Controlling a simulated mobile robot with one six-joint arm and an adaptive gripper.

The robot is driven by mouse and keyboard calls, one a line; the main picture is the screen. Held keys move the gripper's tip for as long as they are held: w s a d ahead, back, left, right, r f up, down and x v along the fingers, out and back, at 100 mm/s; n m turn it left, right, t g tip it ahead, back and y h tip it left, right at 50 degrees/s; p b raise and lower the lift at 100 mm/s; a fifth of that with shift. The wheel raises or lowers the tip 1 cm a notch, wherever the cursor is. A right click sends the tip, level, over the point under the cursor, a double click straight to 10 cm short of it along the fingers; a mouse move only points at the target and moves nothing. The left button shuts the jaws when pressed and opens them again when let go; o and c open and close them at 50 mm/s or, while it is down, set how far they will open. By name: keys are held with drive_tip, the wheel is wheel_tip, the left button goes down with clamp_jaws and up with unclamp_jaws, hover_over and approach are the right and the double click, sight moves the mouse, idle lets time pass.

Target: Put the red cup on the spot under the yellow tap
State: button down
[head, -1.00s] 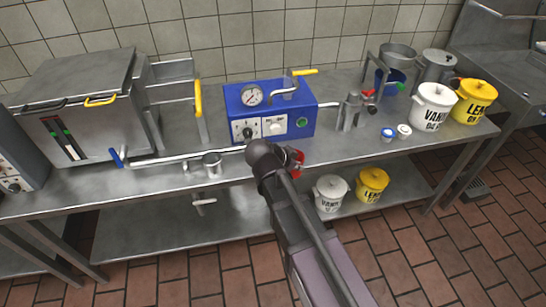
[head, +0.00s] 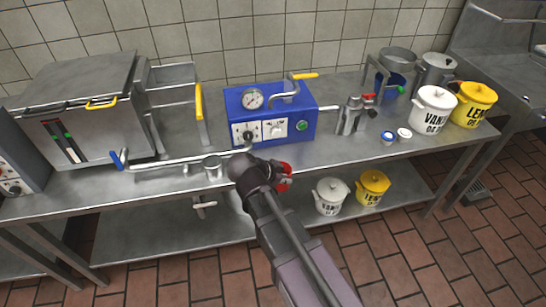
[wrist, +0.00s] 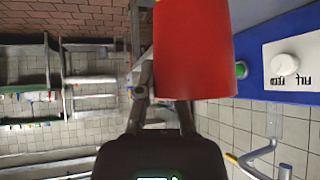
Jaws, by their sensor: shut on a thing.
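The red cup (head: 285,175) shows partly behind my arm in the head view, in front of the bench by the blue machine. In the wrist view the red cup (wrist: 193,50) is large, and my gripper (wrist: 168,92) is shut on it. A tap with a yellow handle (head: 304,75) and bent spout stands on the blue machine (head: 270,112); its yellow handle (wrist: 231,158) also shows low in the wrist view. Another yellow handle (head: 199,100) is by the steel vat. I cannot make out a marked spot under either.
A blue-handled pipe (head: 180,160) runs along the bench front, with a small steel cup (head: 212,166) beside it. A red-handled tap (head: 352,112) stands right of the machine. Vanilla (head: 433,110) and yellow (head: 473,104) pots fill the right end. Two pots stand on the lower shelf.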

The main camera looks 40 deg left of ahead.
drive_tip(key=w+a, duration=0.3)
drive_tip(key=w+a+f+b, duration=0.1)
drive_tip(key=w+a, duration=0.2)
drive_tip(key=a, duration=0.1)
drive_tip(key=w+a, duration=0.4)
drive_tip(key=shift+a+f, duration=0.2)
drive_tip(key=shift+f, duration=0.05)
drive_tip(key=shift+f+b, duration=1.8)
drive_tip(key=shift+b, duration=0.15)
drive_tip(key=shift+f, duration=0.1)
drive_tip(key=c, duration=0.8)
unclamp_jaws()
